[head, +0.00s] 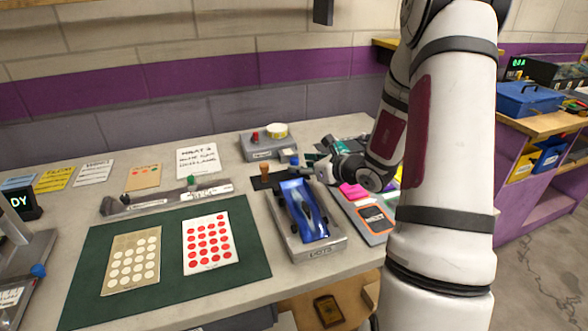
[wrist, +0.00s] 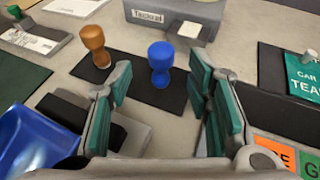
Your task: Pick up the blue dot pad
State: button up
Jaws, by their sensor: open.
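The blue dot pad appears to be the blue knob-topped stamper (wrist: 160,62), upright on a dark mat (wrist: 130,82) in the wrist view. Its blue top also shows in the head view (head: 294,159), just left of my gripper. My gripper (wrist: 160,88) is open, with green-padded fingers either side of the stamper's line and a little short of it. Nothing is between the pads. In the head view my gripper (head: 312,167) is low over the bench behind the blue car.
A wooden-topped stamper (wrist: 95,45) stands left of the blue one. The blue car (head: 302,210) sits on a grey stand at the near side. A grey box labelled Tackroll (wrist: 175,15) is behind. A dark tray with cards (wrist: 285,85) lies to the right.

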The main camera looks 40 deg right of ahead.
aim_at(295, 164)
jog(key=x, duration=0.4)
jog(key=shift+w+f, duration=0.3)
jog(key=shift+f, duration=0.05)
grip_shut()
